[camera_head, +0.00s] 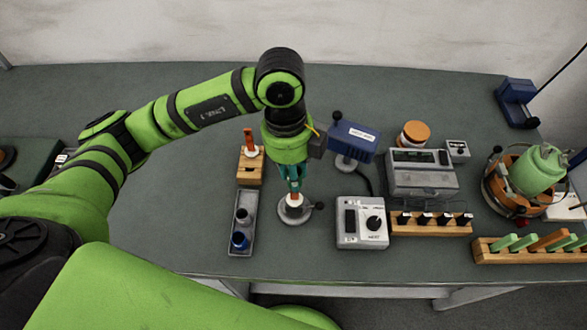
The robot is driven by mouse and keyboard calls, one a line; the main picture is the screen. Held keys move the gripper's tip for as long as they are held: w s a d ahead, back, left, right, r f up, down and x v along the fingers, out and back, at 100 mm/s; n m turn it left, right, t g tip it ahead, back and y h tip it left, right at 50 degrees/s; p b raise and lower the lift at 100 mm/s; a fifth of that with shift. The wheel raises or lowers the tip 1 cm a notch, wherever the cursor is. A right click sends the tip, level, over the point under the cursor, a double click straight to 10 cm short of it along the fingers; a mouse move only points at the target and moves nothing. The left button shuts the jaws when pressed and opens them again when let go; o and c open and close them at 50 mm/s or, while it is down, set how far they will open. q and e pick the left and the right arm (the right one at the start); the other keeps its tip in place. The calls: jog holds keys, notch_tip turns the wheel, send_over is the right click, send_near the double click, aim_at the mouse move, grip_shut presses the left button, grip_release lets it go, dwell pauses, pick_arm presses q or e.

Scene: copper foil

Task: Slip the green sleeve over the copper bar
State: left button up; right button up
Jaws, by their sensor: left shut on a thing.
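My left gripper (293,185) points down over the round grey stand (293,212) near the table's front edge. It is shut on what looks like the green sleeve, which its fingers mostly hide. The orange-brown copper bar (295,199) stands upright in the stand, directly below the fingertips. I cannot tell whether the sleeve is around the bar or just above it. My right gripper is not in view.
A wooden block with an orange-topped post (249,152) and a grey tray (243,238) stand close left. A blue device (352,140) and a white dial box (361,222) are close right. A wooden rack (530,252) at far right holds green and orange pieces.

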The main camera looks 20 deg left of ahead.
pick_arm(q)
jog(key=shift+f+b, duration=0.35)
jog(key=shift+f, duration=0.2)
jog(key=o, duration=0.8)
jog(key=o, duration=0.3)
jog(key=shift+r+p, duration=0.8)
jog(key=shift+r, duration=0.3)
dwell(0.3)
